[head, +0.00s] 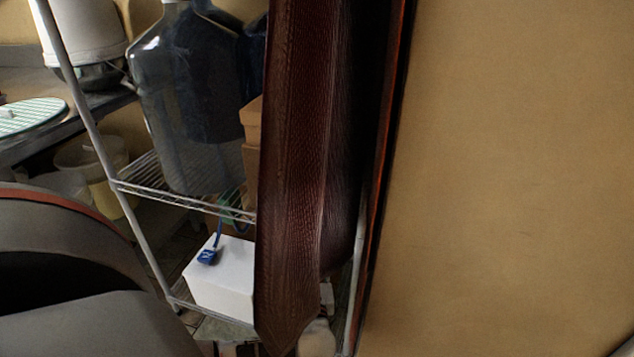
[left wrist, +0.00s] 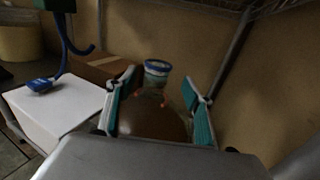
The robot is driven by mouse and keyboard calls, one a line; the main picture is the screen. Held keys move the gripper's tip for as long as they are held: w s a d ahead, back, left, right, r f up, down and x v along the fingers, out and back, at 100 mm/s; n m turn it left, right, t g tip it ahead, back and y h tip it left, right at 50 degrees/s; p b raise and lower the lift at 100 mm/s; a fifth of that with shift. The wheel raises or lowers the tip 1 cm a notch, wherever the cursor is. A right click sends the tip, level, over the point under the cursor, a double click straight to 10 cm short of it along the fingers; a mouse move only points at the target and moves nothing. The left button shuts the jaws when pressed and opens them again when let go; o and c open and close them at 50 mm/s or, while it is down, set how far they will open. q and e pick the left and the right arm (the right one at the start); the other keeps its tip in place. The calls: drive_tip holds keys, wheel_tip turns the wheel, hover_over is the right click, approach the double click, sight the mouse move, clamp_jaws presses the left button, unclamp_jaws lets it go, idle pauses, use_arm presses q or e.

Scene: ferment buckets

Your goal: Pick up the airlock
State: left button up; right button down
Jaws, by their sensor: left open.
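No clearly labelled airlock shows. In the left wrist view a brown rounded jug (left wrist: 150,121) with a clear neck and a blue-ringed top piece (left wrist: 157,68) stands beyond my fingers; this top piece may be the airlock, but I cannot tell. My left gripper (left wrist: 160,78) is open, its teal-padded fingers to the left and right of the jug's neck in the picture. Nothing is visibly held, and I cannot tell whether they touch. In the head view my left gripper and the jug are not identifiable. My right gripper is in neither view.
A white box (head: 222,281) sits low on a wire shelf (head: 160,184), with a blue corded piece (head: 208,256) on it. Large clear bottles (head: 180,100) stand above. A dark red leathery panel (head: 305,160) blocks the middle. A tan wall (head: 510,170) fills the right.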

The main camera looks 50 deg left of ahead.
use_arm(q)
drive_tip(key=shift+x, duration=0.95)
drive_tip(key=x, duration=0.3)
drive_tip(key=shift+s+a, duration=0.1)
drive_tip(key=shift+a, duration=0.25)
drive_tip(key=shift+w+a+b, duration=0.3)
drive_tip(key=shift+w+a, duration=0.05)
drive_tip(key=shift+r, duration=0.1)
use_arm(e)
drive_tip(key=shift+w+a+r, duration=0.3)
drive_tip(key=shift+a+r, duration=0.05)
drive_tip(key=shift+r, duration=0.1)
use_arm(q)
drive_tip(key=c, duration=1.3)
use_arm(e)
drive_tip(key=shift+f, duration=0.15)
use_arm(q)
drive_tip(key=shift+r, duration=0.15)
